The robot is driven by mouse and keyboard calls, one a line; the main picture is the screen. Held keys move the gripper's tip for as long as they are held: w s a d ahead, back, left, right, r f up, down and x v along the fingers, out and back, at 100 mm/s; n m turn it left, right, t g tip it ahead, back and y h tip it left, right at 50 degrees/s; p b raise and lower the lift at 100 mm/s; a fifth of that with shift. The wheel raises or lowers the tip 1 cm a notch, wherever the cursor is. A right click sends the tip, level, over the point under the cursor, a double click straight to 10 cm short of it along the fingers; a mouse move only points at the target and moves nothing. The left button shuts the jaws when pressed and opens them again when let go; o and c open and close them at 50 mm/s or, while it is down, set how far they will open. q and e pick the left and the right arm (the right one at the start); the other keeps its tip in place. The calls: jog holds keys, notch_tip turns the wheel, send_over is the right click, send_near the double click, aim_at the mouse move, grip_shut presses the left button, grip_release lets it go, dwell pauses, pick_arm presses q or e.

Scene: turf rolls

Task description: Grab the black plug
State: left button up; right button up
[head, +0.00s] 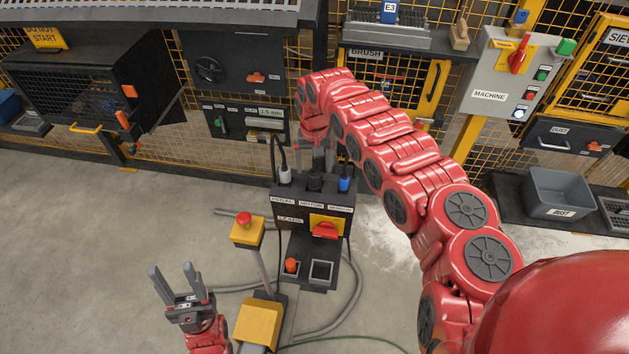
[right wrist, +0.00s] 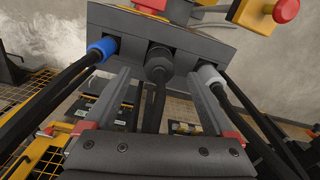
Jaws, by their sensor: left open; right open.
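The black plug (head: 315,182) stands in the middle socket on top of a black box (head: 285,230), above the label MOTOR. A white plug (head: 285,173) is on its left and a blue plug (head: 344,184) on its right. My right gripper (head: 318,160) is just above the black plug, open. In the right wrist view its fingers (right wrist: 158,76) lie either side of the black plug (right wrist: 158,62) and its cable, with visible gaps. The blue plug (right wrist: 102,50) and white plug (right wrist: 208,76) lie outside the fingers. My left gripper (head: 172,272) is open and empty, low at the left.
The box front has a red switch (head: 325,231) on a yellow plate. A yellow post with a red button (head: 245,220) stands beside it. Grey hoses lie on the floor. Machines and yellow mesh fill the back. The floor at left is clear.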

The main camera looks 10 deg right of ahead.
aim_at(314, 173)
jog(key=shift+f+p, duration=0.35)
jog(key=shift+f, duration=1.7)
grip_shut()
